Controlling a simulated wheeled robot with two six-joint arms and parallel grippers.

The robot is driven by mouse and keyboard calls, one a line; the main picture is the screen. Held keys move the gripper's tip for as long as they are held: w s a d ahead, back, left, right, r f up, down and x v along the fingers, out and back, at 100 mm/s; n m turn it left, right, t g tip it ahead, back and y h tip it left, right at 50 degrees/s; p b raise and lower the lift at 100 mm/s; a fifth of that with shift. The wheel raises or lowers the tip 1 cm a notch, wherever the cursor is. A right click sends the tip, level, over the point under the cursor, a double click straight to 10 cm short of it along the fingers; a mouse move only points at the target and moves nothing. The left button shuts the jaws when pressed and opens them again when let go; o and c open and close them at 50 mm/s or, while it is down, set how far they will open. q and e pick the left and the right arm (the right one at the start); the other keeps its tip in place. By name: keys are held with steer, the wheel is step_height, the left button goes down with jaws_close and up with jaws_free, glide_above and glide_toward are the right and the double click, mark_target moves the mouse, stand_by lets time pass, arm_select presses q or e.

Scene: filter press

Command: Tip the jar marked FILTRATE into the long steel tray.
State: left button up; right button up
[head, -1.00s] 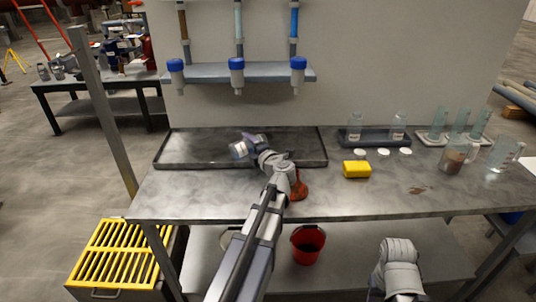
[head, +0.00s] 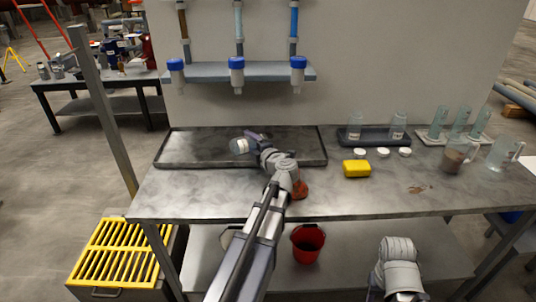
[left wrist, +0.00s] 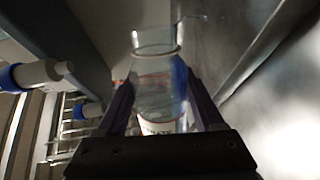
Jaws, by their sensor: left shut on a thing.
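My left gripper (head: 252,142) is shut on a clear jar (head: 239,147) with a white label, above the long steel tray (head: 178,163). In the left wrist view the jar (left wrist: 158,80) sits between the two fingers of my left gripper (left wrist: 160,105). Only part of its label (left wrist: 158,128) shows, with a few letters at the edge. The jar lies tipped well over on its side. A faint pale curve shows beside its mouth; I cannot tell if it is liquid. How much is inside is unclear. My right gripper is not in view.
A shelf (head: 210,72) with blue-capped columns hangs behind the tray. A red bucket (head: 307,245) is below the bench. The front left bench is clear.

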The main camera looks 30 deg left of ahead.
arm_select(q)
steer(key=shift+w+f+m, duration=0.1)
steer(key=shift+f+m, duration=0.05)
steer(key=shift+m, duration=0.25)
steer(key=shift+s+r+m, duration=0.2)
steer(key=shift+s+m, duration=0.1)
steer(key=shift+s, duration=0.2)
steer(key=shift+a, duration=0.1)
steer(key=shift+s+r+m, duration=0.1)
steer(key=shift+r+m, duration=0.05)
steer(key=shift+m, duration=0.15)
steer(key=shift+r+g, duration=0.15)
steer(key=shift+g, duration=0.15)
